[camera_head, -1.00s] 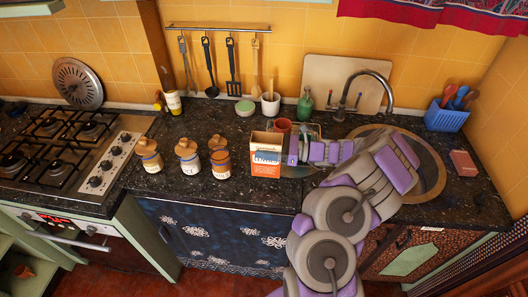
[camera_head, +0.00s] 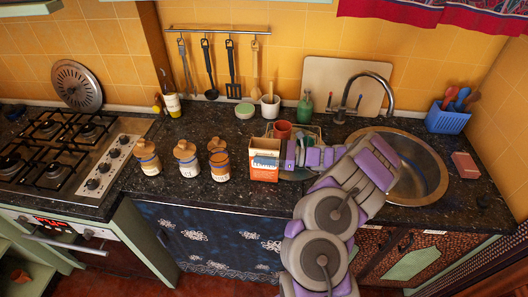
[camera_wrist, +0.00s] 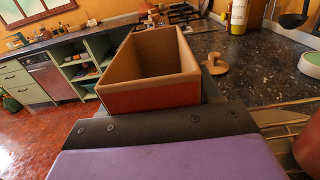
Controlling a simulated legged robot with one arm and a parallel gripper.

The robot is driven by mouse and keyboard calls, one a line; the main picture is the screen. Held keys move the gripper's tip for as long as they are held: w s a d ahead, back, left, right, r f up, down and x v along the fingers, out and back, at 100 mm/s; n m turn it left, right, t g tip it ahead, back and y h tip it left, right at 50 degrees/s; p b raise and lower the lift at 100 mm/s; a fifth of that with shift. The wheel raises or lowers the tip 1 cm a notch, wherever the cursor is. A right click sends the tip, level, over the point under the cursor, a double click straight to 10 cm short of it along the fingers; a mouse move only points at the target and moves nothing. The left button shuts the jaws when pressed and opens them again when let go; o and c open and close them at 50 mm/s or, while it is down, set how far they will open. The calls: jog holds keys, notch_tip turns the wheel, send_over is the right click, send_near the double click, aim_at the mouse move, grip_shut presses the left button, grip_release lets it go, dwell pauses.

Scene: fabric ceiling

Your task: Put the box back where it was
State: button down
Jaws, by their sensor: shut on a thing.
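The box (camera_head: 264,160) is orange and white with an open top. It stands upright at the counter's front, right of the jars. My gripper (camera_head: 284,155) comes in from the right and is shut on the box; its fingertips are largely hidden. In the wrist view the open, empty box (camera_wrist: 150,68) fills the middle, just beyond my gripper (camera_wrist: 155,125). I cannot tell whether the box's bottom touches the counter.
Several lidded jars (camera_head: 187,160) stand left of the box. The sink (camera_head: 428,180) is at right, with a tap (camera_head: 384,85). Dark counter (camera_head: 215,120) is free behind the jars.

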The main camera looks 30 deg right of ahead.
jog(key=shift+c, duration=1.2)
grip_release()
jog(key=shift+f, duration=0.1)
jog(key=shift+r, duration=0.25)
jog(key=p+v, duration=0.2)
jog(key=v, duration=1)
jog(key=shift+s, duration=0.1)
